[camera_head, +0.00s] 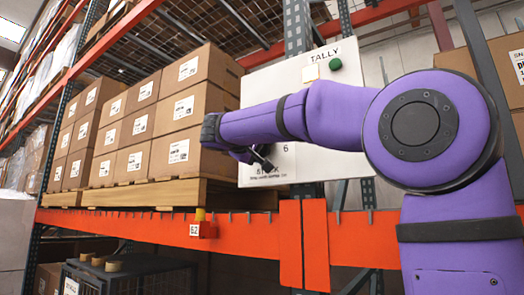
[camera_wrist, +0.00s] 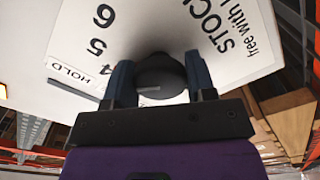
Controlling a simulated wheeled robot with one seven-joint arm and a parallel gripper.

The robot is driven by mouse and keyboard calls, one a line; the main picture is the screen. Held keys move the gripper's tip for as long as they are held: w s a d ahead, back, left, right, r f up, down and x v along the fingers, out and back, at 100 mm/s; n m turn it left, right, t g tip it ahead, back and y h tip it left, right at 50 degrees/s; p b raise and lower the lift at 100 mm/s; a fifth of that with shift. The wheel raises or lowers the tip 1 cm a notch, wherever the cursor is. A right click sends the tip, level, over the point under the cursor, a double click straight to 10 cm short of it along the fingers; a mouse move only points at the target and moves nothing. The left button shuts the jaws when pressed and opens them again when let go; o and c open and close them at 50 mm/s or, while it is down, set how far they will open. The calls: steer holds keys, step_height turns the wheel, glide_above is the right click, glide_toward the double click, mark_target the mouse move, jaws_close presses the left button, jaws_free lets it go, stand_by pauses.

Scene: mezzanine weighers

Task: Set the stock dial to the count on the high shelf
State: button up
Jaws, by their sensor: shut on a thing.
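The stock dial's dark round knob (camera_wrist: 162,72) sits on a white board (camera_wrist: 262,60) in the wrist view. My gripper (camera_wrist: 160,85) is shut on the knob, one finger on each side. The digits 6, 5 and 4 show to its left, the 4 partly hidden by a finger. A short pale mark shows on the knob; which digit it meets I cannot tell. In the head view my gripper (camera_head: 262,155) is at the board (camera_head: 285,95), hiding the knob. Brown cartons (camera_head: 150,125) with white labels stand stacked three high on a wooden pallet (camera_head: 140,194) on the shelf.
More cartons (camera_head: 495,65) stand at right. A dark cage (camera_head: 135,275) is below left.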

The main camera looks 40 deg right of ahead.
steer(key=shift+n, duration=0.4)
steer(key=o, duration=0.9)
steer(key=shift+a, duration=0.1)
steer(key=v, duration=1)
steer(key=shift+s+a, duration=0.15)
steer(key=shift+a, duration=0.15)
